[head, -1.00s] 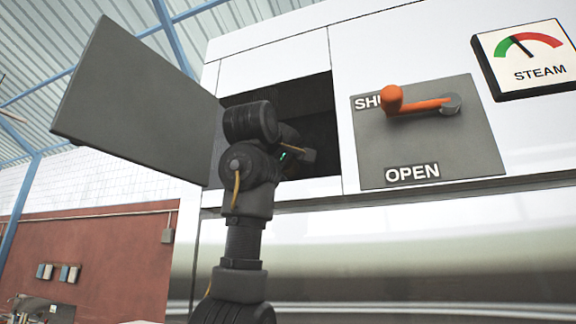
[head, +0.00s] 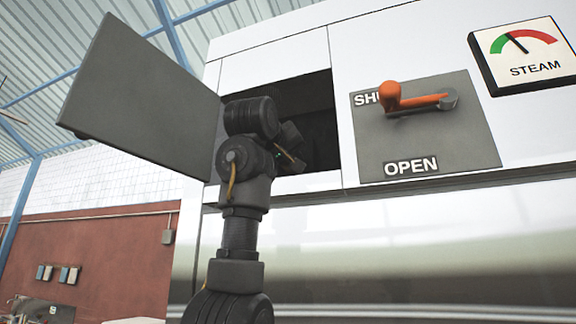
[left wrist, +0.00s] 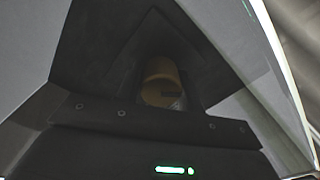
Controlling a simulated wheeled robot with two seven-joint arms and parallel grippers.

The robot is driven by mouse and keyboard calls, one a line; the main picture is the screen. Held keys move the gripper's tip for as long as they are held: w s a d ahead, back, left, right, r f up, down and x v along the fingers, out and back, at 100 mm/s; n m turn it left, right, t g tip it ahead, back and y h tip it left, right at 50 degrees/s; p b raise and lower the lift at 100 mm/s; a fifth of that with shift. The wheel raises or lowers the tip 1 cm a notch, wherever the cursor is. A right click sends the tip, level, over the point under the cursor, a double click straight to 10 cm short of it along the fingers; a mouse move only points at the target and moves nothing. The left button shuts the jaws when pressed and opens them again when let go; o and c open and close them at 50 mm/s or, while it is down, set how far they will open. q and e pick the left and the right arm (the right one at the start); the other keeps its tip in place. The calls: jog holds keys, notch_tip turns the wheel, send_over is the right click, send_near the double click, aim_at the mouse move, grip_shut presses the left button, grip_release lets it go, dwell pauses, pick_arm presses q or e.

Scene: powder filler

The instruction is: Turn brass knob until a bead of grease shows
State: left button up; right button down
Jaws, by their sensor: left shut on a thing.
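The brass knob (left wrist: 160,80) shows in the left wrist view as a dull yellow cylinder inside a dark recess. My left gripper (left wrist: 168,104) is right at it, shut on the knob, with its dark body filling the lower part of that view. In the head view my left gripper (head: 294,160) reaches into the dark square opening (head: 318,105) in the white panel. There my arm and the shadow hide the knob. I see no bead of grease; the grease outlet cannot be made out. My right gripper is in neither view.
A grey hatch door (head: 140,95) stands open left of the opening. To the right, an orange lever (head: 415,102) sits on a grey plate marked SHUT and OPEN, its handle beside SHUT. A steam gauge (head: 524,55) is at upper right.

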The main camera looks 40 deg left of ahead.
pick_arm(q)
jog(key=m+b, duration=0.1)
jog(key=m, duration=0.3)
jog(key=shift+f+m, duration=0.1)
jog(key=shift+m, duration=0.2)
jog(key=shift+m+b, duration=0.45)
jog(key=shift+m, duration=2.25)
jog(key=o, duration=1)
